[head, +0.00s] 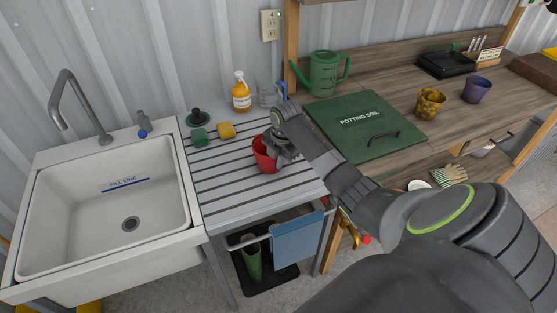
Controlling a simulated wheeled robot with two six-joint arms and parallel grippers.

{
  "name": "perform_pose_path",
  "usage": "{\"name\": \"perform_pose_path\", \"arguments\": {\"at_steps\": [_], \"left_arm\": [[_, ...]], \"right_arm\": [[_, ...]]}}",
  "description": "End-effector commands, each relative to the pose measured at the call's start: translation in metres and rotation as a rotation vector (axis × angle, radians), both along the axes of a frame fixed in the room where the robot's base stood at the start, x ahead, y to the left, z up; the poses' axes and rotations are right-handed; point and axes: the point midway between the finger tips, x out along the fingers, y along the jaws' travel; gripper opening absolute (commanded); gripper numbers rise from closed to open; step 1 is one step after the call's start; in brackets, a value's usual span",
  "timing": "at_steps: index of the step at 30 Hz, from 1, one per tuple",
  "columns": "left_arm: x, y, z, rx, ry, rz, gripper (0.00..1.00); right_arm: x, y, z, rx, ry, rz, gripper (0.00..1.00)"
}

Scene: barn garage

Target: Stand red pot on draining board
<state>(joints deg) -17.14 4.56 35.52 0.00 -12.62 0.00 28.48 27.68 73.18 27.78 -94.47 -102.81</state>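My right gripper (284,155) reaches in from the right and appears shut on the pot's right side at the rim. The gripper hides that side of the pot and most of the fingertips. My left gripper is not in view.
Behind the pot stand a yellow sponge (226,130), a green scrubber (199,137), a dark plunger-like tool (200,117) and an orange soap bottle (241,93). A white sink (60,188) is left. A green potting soil lid (350,125) lies right. The board's front left is clear.

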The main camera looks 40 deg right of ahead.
Motion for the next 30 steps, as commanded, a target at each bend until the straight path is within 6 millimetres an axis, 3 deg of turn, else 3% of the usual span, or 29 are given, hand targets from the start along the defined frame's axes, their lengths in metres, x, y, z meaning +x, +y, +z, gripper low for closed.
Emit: {"name": "perform_pose_path", "arguments": {"at_steps": [1,6,17,22,30], "left_arm": [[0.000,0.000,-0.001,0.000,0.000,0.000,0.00],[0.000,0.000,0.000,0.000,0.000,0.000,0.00],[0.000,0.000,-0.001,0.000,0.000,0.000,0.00],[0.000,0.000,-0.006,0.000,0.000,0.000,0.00],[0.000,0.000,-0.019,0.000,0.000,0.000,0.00]], "right_arm": [[0.000,0.000,-0.002,0.000,0.001,0.000,0.03],[0.000,0.000,-0.001,0.000,0.000,0.000,0.24],[0.000,0.000,0.004,-0.001,-0.001,0.000,0.24],[-0.003,-0.001,0.027,-0.003,-0.005,0.001,0.24],[-0.011,-0.002,0.085,-0.002,-0.005,0.001,0.24]]}}
